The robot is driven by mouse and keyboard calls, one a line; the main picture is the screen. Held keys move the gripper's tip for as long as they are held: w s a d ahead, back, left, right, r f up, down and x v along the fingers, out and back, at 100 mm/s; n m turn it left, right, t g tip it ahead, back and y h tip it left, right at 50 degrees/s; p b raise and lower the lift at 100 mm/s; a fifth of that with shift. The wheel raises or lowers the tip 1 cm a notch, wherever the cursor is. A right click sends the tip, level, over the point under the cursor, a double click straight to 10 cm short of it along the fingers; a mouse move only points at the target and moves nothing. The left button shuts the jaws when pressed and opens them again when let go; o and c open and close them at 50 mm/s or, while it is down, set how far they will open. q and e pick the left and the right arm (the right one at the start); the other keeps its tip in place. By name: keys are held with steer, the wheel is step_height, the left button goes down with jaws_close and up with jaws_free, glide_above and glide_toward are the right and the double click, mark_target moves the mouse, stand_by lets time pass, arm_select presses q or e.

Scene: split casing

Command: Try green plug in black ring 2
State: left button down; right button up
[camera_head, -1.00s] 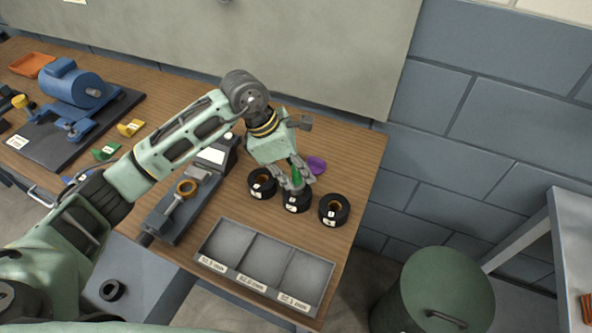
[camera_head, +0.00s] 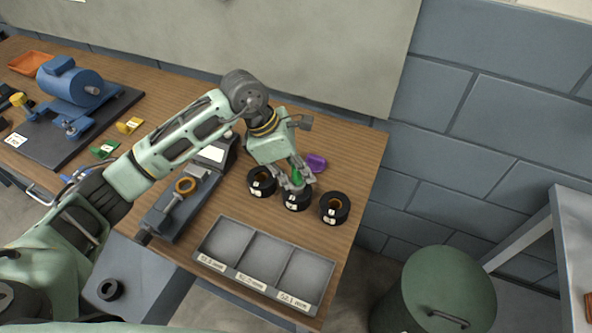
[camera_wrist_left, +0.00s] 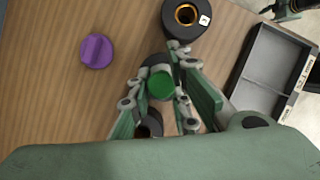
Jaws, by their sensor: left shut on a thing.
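My left gripper (camera_head: 292,186) is shut on the green plug (camera_head: 295,174), seen from above as a round green top in the left wrist view (camera_wrist_left: 160,86). The plug is at the middle black ring (camera_head: 296,201), which carries a white label. The fingers hide where plug and ring meet, so I cannot tell how deep the plug sits. A black ring (camera_head: 261,183) stands to the left and another (camera_head: 334,209) to the right, both with orange-brown inner bores. My right gripper is not in view.
A purple knob-like plug (camera_head: 316,164) lies just behind the rings. A grey three-compartment tray (camera_head: 243,270) with labels lies in front, its compartments empty. A dark fixture with a brass-coloured ring (camera_head: 186,186) stands to the left. A green bin (camera_head: 440,280) is beyond the table's right edge.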

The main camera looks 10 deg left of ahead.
arm_select(q)
steer(key=shift+f, duration=0.1)
stand_by(0.3)
steer(key=shift+r, duration=0.5)
steer(key=shift+r+p, duration=0.45)
steer(key=shift+r, duration=0.15)
steer(key=shift+r+p, duration=0.8)
steer(key=shift+r, duration=1.25)
